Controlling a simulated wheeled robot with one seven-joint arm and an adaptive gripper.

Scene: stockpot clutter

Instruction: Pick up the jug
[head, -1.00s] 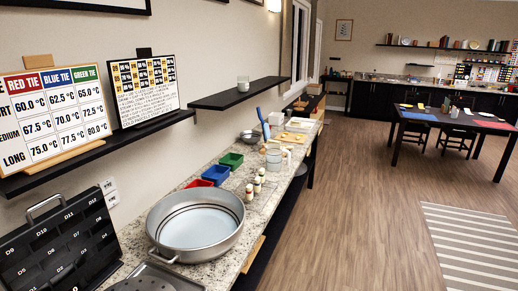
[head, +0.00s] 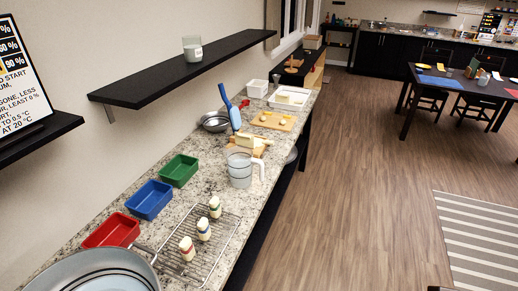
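A clear jug (head: 240,169) with a handle on its right side stands upright on the speckled stone counter, a little beyond the green tray and near the counter's front edge. Nothing holds it. Its contents are hard to make out. My gripper is not seen in this view.
Red (head: 112,231), blue (head: 149,199) and green (head: 179,170) trays line the wall side. Small tied bottle-like items (head: 203,229) stand on a wire rack (head: 222,243). A large pot (head: 105,272) is nearest. A blue-handled tool (head: 231,108) rises behind the jug. The floor (head: 345,190) is open.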

